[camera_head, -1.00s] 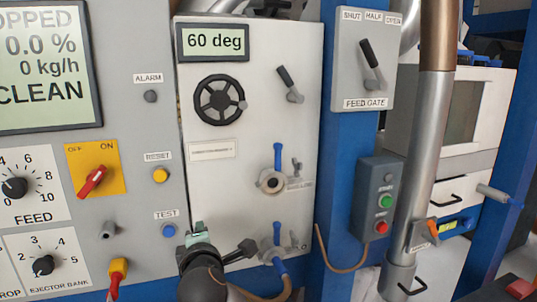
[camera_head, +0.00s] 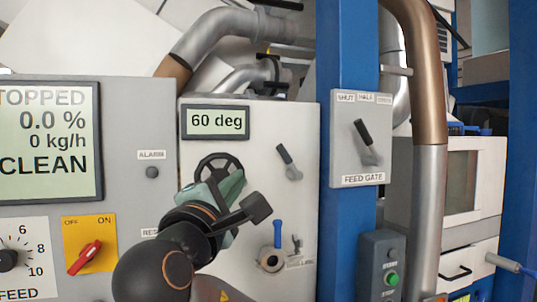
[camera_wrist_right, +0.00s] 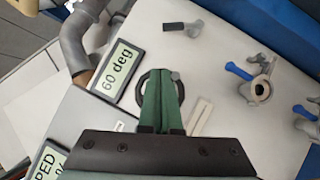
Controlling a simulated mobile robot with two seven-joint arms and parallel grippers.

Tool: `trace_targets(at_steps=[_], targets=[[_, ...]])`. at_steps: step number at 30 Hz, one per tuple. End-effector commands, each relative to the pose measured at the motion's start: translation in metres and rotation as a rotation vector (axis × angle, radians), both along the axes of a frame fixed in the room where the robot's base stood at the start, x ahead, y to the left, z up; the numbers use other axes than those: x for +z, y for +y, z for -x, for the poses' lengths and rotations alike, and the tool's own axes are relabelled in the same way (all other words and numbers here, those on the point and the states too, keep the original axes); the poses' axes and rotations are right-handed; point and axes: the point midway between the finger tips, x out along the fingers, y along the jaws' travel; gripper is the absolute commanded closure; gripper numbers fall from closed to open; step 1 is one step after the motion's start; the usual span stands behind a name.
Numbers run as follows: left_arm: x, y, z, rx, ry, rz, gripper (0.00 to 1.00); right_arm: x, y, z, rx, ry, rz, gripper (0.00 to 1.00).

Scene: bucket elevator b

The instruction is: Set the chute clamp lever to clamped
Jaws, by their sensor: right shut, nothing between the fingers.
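My right gripper (camera_head: 228,185) is shut and empty, its green fingers in front of the black handwheel (camera_head: 209,164) on the white panel. The wrist view shows the shut fingers (camera_wrist_right: 160,85) over the wheel (camera_wrist_right: 178,82); contact cannot be told. No lever in view carries a readable chute clamp label. Black handles (camera_head: 272,57) show by the grey pipes above the white panel; I cannot tell whether one is the clamp lever. A black-handled lever (camera_head: 285,155) tilts up-left on the panel. My left gripper is out of view.
The display (camera_head: 217,122) reads 60 deg. Right of the panel, a blue post (camera_head: 340,60) carries the feed gate lever box (camera_head: 345,170). A blue-handled valve (camera_head: 277,235) sits lower on the panel. A brown-and-steel pipe (camera_head: 429,190) stands further right.

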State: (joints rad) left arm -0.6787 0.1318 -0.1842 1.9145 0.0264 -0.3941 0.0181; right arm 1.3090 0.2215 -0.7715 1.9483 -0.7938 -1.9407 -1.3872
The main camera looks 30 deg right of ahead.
Motion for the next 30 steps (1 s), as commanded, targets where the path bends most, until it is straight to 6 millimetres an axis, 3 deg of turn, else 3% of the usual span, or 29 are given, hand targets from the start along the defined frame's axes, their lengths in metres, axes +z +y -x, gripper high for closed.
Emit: trace_targets(at_steps=[11,23,30], targets=[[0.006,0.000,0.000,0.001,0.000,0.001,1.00,0.005,-0.013,-0.012,-0.003,0.002,0.000,1.00],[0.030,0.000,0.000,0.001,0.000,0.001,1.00,0.025,-0.071,-0.069,-0.003,0.002,-0.002,1.00],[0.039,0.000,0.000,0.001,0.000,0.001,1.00,0.036,-0.100,-0.068,0.000,-0.001,-0.001,1.00]])
